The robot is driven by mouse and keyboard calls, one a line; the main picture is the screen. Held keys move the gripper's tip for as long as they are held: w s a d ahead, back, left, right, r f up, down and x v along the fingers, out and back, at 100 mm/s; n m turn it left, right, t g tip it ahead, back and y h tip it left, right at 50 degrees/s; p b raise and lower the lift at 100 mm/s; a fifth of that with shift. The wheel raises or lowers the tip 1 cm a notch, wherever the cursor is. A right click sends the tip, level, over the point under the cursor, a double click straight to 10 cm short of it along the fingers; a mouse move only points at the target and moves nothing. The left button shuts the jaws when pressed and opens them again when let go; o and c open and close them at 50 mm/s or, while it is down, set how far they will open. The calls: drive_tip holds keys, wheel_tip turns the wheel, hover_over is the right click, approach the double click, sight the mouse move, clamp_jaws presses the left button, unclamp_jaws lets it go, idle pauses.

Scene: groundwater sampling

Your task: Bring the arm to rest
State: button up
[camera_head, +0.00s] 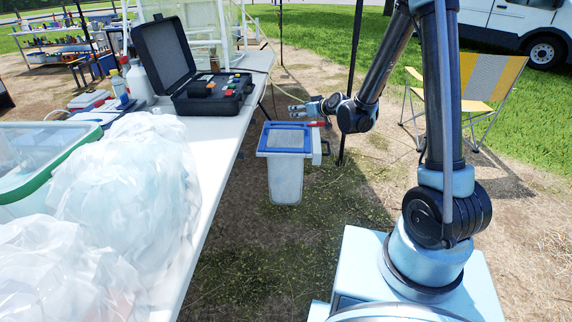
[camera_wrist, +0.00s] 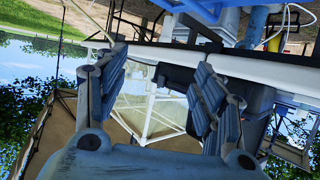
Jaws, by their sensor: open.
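My gripper (camera_head: 301,108) is at the end of my arm in the head view, right of the white table and above the blue-lidded bin. It points left toward the table. In the wrist view, my gripper (camera_wrist: 158,90) shows two ridged blue fingers spread wide apart. Nothing is between them. The wrist view is tilted, with the white frame structure showing behind the fingers.
The white table (camera_head: 214,150) holds an open black case (camera_head: 213,101), plastic bags (camera_head: 130,195) and a green-rimmed box (camera_head: 40,158). A blue-lidded bin (camera_head: 286,168) stands beside it. A yellow-grey folding chair (camera_head: 487,78) stands behind my arm at right.

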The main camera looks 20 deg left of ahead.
drive_tip(key=shift+v, duration=1.05)
drive_tip(key=s+d+r+m+g+h, duration=0.1)
drive_tip(key=s+d+h, duration=0.15)
drive_tip(key=d, duration=0.55)
drive_tip(key=s+d+r+m+h, duration=0.15)
drive_tip(key=s+d, duration=0.25)
drive_tip(key=d, duration=0.4)
drive_tip(key=s+d+r+m+g+h, duration=0.1)
drive_tip(key=s+d+r, duration=0.1)
drive_tip(key=s+d, duration=0.35)
drive_tip(key=s+d+f+m+g+h, duration=0.2)
drive_tip(key=s+d+f+m, duration=0.1)
drive_tip(key=s+d, duration=0.8)
drive_tip(key=s+d+f+m+g+h, duration=0.2)
drive_tip(key=s+d+m+h, duration=0.1)
drive_tip(key=s+d, duration=0.8)
drive_tip(key=shift+s+f, duration=0.35)
drive_tip(key=shift+s, duration=0.25)
drive_tip(key=shift+w+f, duration=0.2)
drive_tip(key=shift+w, duration=0.25)
